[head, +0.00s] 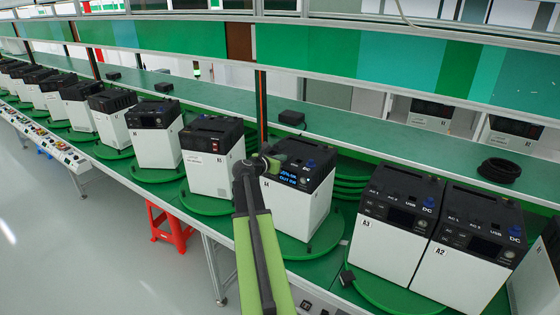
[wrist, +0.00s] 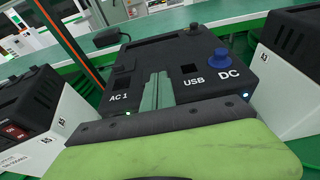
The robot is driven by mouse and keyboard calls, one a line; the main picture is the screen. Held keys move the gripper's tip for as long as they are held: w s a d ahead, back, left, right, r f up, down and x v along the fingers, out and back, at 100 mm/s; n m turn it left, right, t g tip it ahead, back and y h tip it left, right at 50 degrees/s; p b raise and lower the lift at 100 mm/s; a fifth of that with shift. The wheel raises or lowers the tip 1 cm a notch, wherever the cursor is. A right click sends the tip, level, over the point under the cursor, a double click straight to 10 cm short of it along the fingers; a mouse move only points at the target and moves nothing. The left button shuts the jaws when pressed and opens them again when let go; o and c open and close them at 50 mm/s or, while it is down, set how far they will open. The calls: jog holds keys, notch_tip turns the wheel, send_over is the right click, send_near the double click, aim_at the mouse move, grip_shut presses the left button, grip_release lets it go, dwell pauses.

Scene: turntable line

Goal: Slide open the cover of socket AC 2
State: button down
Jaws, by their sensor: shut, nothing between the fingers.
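The power station (head: 293,210) has a white body and a black top, with a lit blue display (head: 288,176). In the wrist view its black front panel (wrist: 205,85) carries the labels AC 1, USB and DC. My gripper (head: 272,163) is at the left part of this panel. In the wrist view the closed grey-green fingers (wrist: 158,88) lie between AC 1 and USB and hold nothing. They hide the AC 2 label and its cover, so I cannot tell the cover's position or whether the fingers touch it. A blue cap (wrist: 219,57) stands above DC.
Similar power stations stand on both sides, including A3 (head: 392,225) and A2 (head: 470,250) on the right. A green shelf (head: 350,139) runs behind, with a black box (head: 291,118) on it. A red stool (head: 170,228) stands below the line.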

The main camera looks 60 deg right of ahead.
aim_at(289, 156)
jog(key=d, duration=0.6)
jog(key=shift+d, duration=0.15)
jog(key=f+p+v, duration=0.1)
jog(key=p+v, duration=0.2)
jog(key=v, duration=1.1)
jog(key=shift+a, duration=0.25)
